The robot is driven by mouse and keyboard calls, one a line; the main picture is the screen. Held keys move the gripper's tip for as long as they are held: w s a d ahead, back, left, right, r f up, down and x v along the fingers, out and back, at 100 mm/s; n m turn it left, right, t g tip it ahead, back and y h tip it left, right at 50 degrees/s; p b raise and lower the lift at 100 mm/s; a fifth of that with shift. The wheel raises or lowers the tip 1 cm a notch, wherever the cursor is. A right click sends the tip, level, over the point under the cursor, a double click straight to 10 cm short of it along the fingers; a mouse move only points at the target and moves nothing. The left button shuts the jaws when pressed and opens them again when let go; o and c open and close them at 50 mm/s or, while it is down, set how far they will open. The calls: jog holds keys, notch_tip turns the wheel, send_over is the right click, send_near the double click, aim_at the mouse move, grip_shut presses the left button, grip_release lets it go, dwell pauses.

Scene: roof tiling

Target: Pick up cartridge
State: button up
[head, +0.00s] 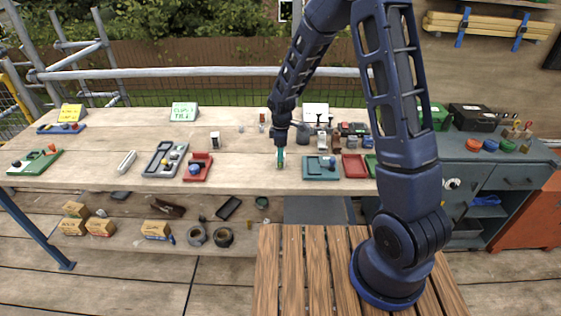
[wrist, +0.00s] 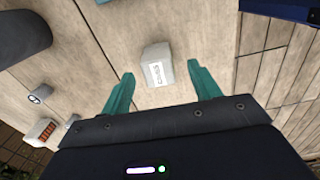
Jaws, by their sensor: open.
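A small pale grey block (wrist: 157,65) with a white printed label stands on the wooden bench in the wrist view. It looks like the cartridge, but I cannot read the label surely. My gripper (wrist: 161,72) is open, with a teal finger on each side of the block in the picture. The fingers appear apart from it. In the head view my gripper (head: 280,163) points down over the middle of the bench, near its front edge. The block is hard to make out there behind the fingers.
On the bench (head: 105,146), a red tray (head: 197,170) lies left of my gripper and a teal tray (head: 320,170) right of it. A dark cylinder (wrist: 22,30) and a red-marked box (wrist: 40,131) stand left in the wrist view. The bench edge is close on the right there.

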jog(key=shift+w+a+f, duration=0.15)
jog(key=shift+f, duration=2.1)
jog(key=c, duration=1.1)
jog(key=shift+r, duration=0.1)
notch_tip(320, 180, up, 20)
jog(key=shift+f, duration=0.1)
